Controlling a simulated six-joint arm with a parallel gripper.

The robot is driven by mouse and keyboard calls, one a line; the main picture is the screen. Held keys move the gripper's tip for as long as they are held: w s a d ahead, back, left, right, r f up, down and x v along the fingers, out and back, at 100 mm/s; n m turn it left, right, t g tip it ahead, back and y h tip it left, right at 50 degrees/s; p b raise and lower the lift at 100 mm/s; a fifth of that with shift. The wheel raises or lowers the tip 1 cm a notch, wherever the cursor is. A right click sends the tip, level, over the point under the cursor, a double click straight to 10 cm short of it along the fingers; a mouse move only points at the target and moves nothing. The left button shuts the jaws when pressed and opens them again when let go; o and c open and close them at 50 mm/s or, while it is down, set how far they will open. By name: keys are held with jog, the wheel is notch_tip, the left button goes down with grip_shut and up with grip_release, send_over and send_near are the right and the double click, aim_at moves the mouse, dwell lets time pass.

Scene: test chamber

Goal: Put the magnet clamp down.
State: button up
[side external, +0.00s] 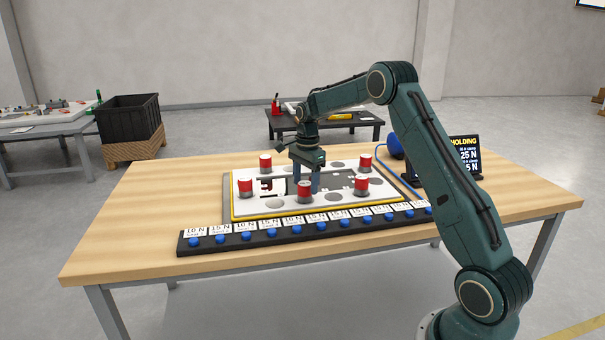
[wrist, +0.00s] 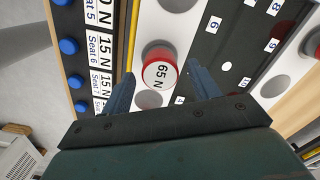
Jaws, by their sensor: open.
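Several magnet clamps with red sides and pale tops stand on a white plate (side external: 237,208) with round grey seats. One clamp (side external: 304,193) is at the front middle, right by my gripper (side external: 307,186). In the wrist view a clamp marked 65 N (wrist: 158,70) shows between the tips of my open gripper (wrist: 162,76), with a gap on each side. Other clamps are at the left (side external: 245,187), back left (side external: 265,164), right (side external: 361,187) and back right (side external: 365,162). My fingers point down; their exact height is hard to tell.
A black strip (side external: 185,249) with blue buttons and newton labels runs along the plate's front. A dark sheet with numbered tags (wrist: 237,45) lies in the plate's middle. A black display (side external: 464,152) reading HOLDING stands at the right. The table's left side is clear.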

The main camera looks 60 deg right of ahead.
aim_at(307, 183)
notch_tip(307, 183, up, 10)
dwell(0.5)
jog(key=shift+s+d+f, duration=0.1)
jog(key=shift+s+f, duration=0.05)
jog(key=s+a+r+n+t, duration=0.1)
jog(key=s+a+r+n, duration=0.45)
jog(key=a, duration=0.35)
jog(key=s+a+r+n+t, duration=0.2)
jog(key=s+a+r+n, duration=0.3)
jog(key=s+a, duration=0.3)
jog(key=s+a+f+n+t, duration=0.1)
jog(key=s+a+n, duration=0.3)
jog(key=s, duration=0.5)
jog(key=s+a+f+n+t, duration=0.1)
jog(key=s+a+f+n, duration=0.3)
jog(key=s+n, duration=0.3)
jog(key=shift+s+a+f, duration=0.2)
jog(key=shift+s+a, duration=0.6)
jog(key=shift+s, duration=0.1)
